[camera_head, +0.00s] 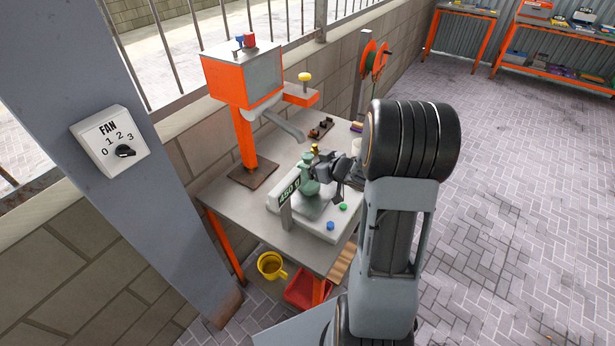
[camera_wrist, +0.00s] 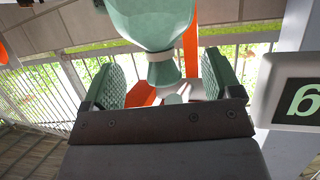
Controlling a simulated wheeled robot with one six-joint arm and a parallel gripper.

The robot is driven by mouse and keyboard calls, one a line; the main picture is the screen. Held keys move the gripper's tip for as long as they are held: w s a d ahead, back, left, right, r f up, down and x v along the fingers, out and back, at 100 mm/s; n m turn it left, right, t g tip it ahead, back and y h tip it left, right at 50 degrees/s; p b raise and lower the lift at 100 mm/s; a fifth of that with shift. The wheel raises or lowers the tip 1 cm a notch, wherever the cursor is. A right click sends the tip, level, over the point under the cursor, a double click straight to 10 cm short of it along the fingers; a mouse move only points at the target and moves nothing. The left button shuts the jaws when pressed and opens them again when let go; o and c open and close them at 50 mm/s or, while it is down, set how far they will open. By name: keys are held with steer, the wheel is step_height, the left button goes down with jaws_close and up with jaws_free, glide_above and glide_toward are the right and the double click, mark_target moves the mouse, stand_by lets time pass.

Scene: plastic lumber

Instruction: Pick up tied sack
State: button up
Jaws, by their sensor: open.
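The tied sack (camera_head: 308,186) is pale green and stands on the white scale (camera_head: 322,228), whose display reads about 450 g. In the wrist view the sack (camera_wrist: 150,20) fills the top, with its narrow tied neck and flared end reaching between the fingers. My gripper (camera_head: 328,172) is at the right side of the sack, close to its upper part. In the wrist view my gripper (camera_wrist: 160,78) is open, with one textured finger pad on each side of the neck. Gaps show between the pads and the neck.
An orange machine (camera_head: 243,80) with a spout stands on the grey table (camera_head: 228,198) behind the scale. Small items lie at the table's back. A yellow mug (camera_head: 271,265) and a red bin (camera_head: 302,291) are below. A grey post (camera_head: 95,150) stands left; open paving lies right.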

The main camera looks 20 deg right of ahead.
steer(key=shift+x, duration=1.7)
steer(key=shift+c, duration=0.3)
